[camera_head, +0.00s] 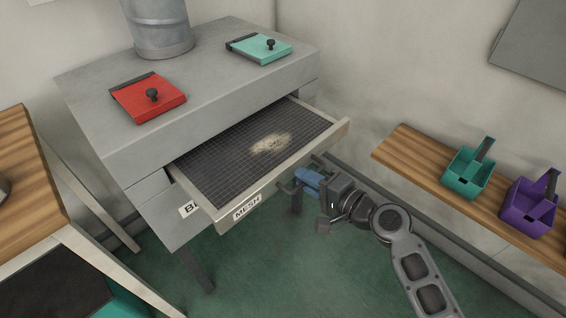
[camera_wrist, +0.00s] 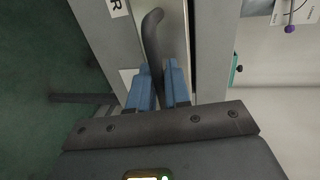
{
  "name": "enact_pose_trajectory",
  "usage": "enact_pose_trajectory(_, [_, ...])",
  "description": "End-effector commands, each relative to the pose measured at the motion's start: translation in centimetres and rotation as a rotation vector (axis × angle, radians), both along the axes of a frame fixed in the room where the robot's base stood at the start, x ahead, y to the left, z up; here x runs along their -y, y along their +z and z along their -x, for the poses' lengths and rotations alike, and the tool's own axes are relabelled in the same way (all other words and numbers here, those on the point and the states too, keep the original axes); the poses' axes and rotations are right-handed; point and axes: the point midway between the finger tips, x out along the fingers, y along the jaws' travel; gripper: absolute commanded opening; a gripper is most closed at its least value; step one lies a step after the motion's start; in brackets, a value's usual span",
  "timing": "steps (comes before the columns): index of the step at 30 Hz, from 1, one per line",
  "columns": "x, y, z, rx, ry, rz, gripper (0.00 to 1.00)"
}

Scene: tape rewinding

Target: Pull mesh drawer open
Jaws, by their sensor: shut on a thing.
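The mesh drawer (camera_head: 225,165) is pulled well out of the grey cabinet (camera_head: 105,130). Its dark mesh floor carries a small pale pile of grains (camera_head: 271,143), and its front bears a MESH label (camera_head: 247,207). My gripper (camera_head: 305,180), with blue fingers, is at the right part of the drawer front. In the wrist view, the blue fingers (camera_wrist: 158,80) are shut on the dark curved drawer handle (camera_wrist: 152,38), one on each side of it. The grip hides part of the handle.
A lower drawer front with a partly hidden label (camera_head: 188,209) is below. A red hatch (camera_head: 149,98) and a teal hatch (camera_head: 260,48) are on the cabinet top. A wooden shelf (camera_head: 405,145) at right holds teal (camera_head: 467,173) and purple (camera_head: 530,205) scoops. Green floor is open in front.

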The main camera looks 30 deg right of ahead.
Motion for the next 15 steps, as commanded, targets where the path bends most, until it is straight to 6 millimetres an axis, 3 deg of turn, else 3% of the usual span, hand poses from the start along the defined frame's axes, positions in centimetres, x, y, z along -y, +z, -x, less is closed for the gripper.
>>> enact_pose_trajectory(1, [0.5,-0.4,1.5,-0.004,-0.002,0.002,0.00])
enact_pose_trajectory(6, [1.5,-0.4,4.8,-0.003,0.000,0.000,0.00])
enact_pose_trajectory(15, [2.3,-0.2,7.3,-0.002,0.002,0.000,0.00])
